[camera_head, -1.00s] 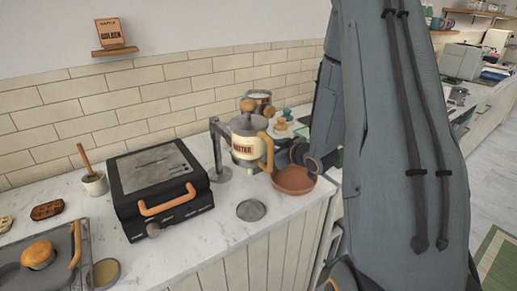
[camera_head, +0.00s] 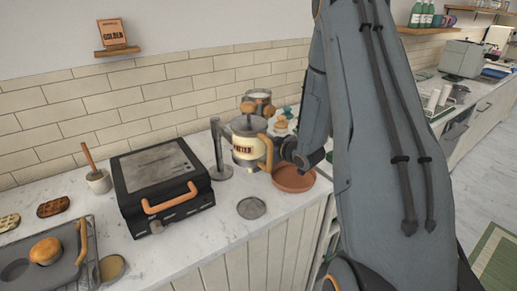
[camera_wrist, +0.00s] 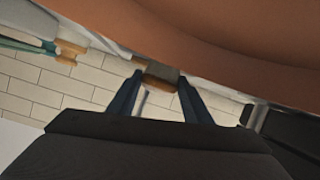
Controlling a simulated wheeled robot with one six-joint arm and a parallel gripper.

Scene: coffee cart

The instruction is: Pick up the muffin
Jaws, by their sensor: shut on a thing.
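A round golden bun-like thing (camera_head: 46,250), which may be the muffin, sits on the grey pan (camera_head: 72,268) at the lower left. The end of my arm is far to its right, by a terracotta dish (camera_head: 293,181) on the counter. My jaws are hidden in the head view. In the wrist view my gripper (camera_wrist: 160,82) has its two fingers around a small grey and tan piece, which I cannot identify. A large brown surface (camera_wrist: 230,45) fills the top of that view, close to the fingertips.
A round metal disc (camera_head: 251,208) lies on the front counter. Bare marble is around the disc.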

